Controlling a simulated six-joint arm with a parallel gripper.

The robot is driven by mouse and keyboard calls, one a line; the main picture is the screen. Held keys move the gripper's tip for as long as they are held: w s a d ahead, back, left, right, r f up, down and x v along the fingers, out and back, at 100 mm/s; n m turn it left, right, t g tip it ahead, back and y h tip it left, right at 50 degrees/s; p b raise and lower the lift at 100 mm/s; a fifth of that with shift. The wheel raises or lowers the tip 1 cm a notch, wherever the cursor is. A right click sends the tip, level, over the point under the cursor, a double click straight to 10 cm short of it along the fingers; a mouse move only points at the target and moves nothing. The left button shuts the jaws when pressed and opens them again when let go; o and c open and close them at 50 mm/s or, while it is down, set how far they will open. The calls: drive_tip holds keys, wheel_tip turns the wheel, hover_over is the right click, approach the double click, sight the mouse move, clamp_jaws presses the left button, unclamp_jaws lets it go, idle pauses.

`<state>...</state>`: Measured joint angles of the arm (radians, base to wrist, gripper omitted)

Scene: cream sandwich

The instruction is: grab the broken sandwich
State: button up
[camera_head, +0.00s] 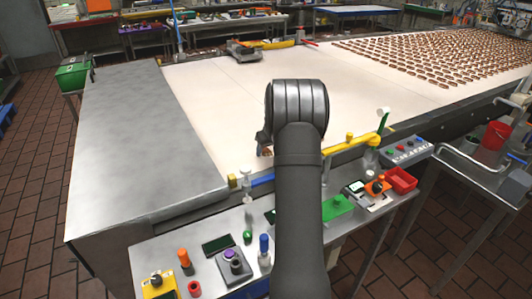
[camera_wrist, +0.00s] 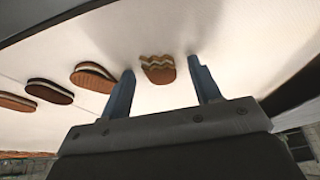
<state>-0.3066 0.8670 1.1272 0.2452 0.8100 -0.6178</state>
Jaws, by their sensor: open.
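The broken sandwich (camera_wrist: 158,69) is a short brown cookie piece with a jagged edge and a cream line. In the wrist view it lies on the white belt, between and a little beyond the fingertips of my gripper (camera_wrist: 160,80). My gripper is open, one finger on each side of it, with nothing held. Several whole cream sandwiches (camera_wrist: 92,76) lie in a line to the left in the wrist view. In the head view my arm hides most of the gripper, and a small brown bit (camera_head: 266,151) shows beside it on the belt.
The white conveyor belt (camera_head: 220,95) is mostly clear around the arm. Many sandwiches (camera_head: 440,55) lie in rows at its far right. A metal table (camera_head: 130,130) adjoins the left. Yellow and blue rails edge the front, above a bench with a red bin (camera_head: 400,180) and tools.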

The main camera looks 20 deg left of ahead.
drive_tip(key=shift+c, duration=0.5)
drive_tip(key=c, duration=0.9)
drive_tip(key=shift+c, duration=0.2)
